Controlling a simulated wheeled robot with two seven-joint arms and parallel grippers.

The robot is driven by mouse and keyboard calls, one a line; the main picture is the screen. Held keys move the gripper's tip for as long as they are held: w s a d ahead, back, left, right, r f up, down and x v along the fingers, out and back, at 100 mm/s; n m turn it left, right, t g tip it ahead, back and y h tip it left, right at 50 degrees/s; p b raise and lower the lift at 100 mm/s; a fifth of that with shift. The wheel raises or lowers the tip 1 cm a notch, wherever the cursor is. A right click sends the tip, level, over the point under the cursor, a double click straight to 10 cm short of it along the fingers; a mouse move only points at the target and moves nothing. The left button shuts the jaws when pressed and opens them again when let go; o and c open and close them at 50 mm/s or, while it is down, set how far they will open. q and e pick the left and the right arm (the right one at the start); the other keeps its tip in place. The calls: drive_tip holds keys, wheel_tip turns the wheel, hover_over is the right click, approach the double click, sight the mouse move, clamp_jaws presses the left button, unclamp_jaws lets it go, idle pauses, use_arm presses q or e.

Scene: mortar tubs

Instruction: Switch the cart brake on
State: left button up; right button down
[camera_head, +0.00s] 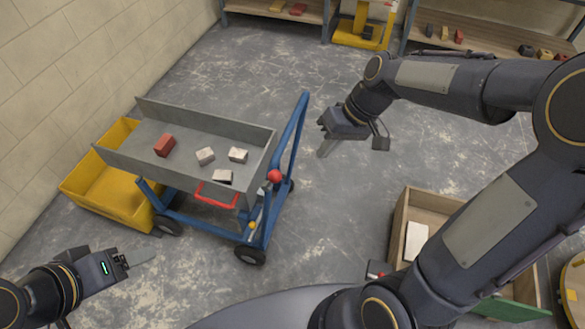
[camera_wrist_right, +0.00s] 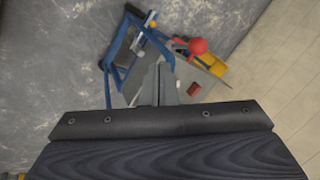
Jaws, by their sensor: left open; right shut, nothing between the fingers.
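The cart has a blue frame (camera_head: 291,140) and a grey tray (camera_head: 195,122) holding a red brick (camera_head: 164,145) and several pale blocks. A red ball knob (camera_head: 274,176) is at its right end, with a small yellow knob (camera_head: 252,225) lower down; I cannot tell which is the brake. My left gripper (camera_head: 140,260) is open and empty at the lower left, clear of the cart.
A yellow tub (camera_head: 105,205) stands behind the cart's left side, by the wall. A wooden box (camera_head: 398,222) stands at the right. Shelves line the back.

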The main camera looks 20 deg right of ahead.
sight(271, 180)
drive_tip(key=w+a+f, duration=0.1)
drive_tip(key=a+f, duration=0.6)
drive_tip(key=shift+a+p, duration=0.25)
drive_tip(key=shift+p, duration=0.05)
drive_tip(key=shift+r, duration=0.1)
